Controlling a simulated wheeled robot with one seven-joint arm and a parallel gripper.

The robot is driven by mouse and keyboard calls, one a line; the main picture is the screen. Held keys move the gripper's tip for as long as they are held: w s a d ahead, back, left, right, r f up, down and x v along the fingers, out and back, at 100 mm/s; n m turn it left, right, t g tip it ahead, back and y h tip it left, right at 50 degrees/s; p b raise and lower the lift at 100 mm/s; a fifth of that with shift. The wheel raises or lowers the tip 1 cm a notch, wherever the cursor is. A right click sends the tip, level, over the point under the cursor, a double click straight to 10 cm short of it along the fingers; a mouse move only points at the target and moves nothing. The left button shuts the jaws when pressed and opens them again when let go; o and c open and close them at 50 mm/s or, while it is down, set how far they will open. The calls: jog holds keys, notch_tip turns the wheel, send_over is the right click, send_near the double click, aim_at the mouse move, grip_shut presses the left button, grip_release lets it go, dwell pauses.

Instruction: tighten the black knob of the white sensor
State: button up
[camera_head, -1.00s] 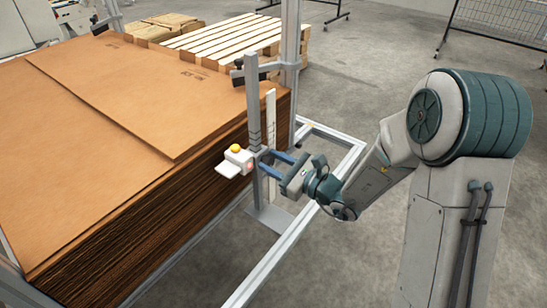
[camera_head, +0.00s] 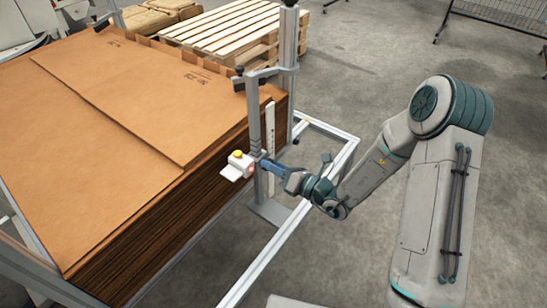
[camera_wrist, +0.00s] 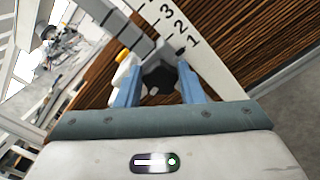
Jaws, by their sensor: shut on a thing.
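The white sensor (camera_head: 238,167) with a yellow cap on top is mounted on a grey upright post (camera_head: 254,120) beside the cardboard stack. It also shows partly in the wrist view (camera_wrist: 124,70), behind the clamp. The black knob (camera_wrist: 160,80) sits between the blue fingers of my gripper (camera_wrist: 160,88) in the wrist view. My gripper (camera_head: 267,165) is shut on the knob, its fingers reaching in from the right in the head view. In the head view the knob is hidden by the fingers.
A tall stack of brown cardboard sheets (camera_head: 110,110) fills the left. A white scale strip with numbers (camera_wrist: 185,35) stands close behind the knob. A grey metal frame rail (camera_head: 290,225) runs low below my arm. Wooden pallets (camera_head: 235,30) stand behind.

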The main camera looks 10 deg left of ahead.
jog(key=shift+m+p, duration=1)
jog(key=shift+f, duration=0.15)
jog(key=o, duration=1)
jog(key=v, duration=1.3)
jog(key=shift+d, duration=0.35)
jog(key=shift+s, duration=0.1)
